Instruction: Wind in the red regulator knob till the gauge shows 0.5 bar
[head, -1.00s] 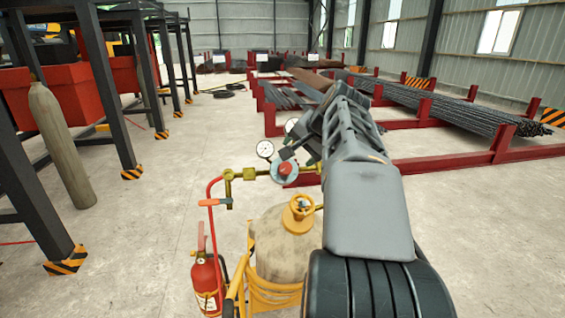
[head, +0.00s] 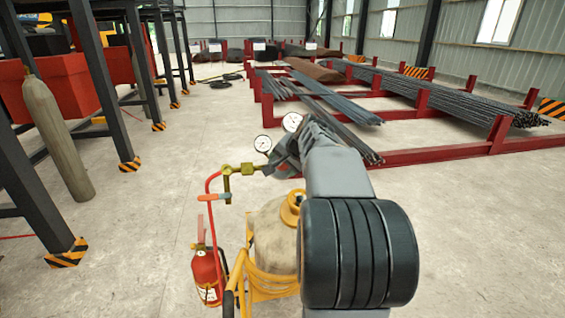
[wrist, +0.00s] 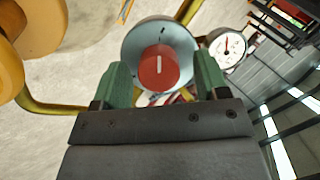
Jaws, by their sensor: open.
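The red regulator knob (wrist: 158,68) with a white mark stands on a round grey regulator body (wrist: 160,45) in the wrist view. My gripper (wrist: 163,85) is open, with one green finger on each side of the knob's lower part and a gap on both sides. In the head view my gripper (head: 285,158) covers the knob. A round white gauge (wrist: 227,46) with a red needle shows right of the regulator; its numbers are too small to read. Two gauges (head: 262,143) and (head: 292,122) show above my gripper in the head view.
Below the regulator stand a tan gas cylinder (head: 272,232) with a yellow collar, a yellow hose (head: 262,285) and a red fire extinguisher (head: 206,272). A red hose (head: 209,205) hangs at left.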

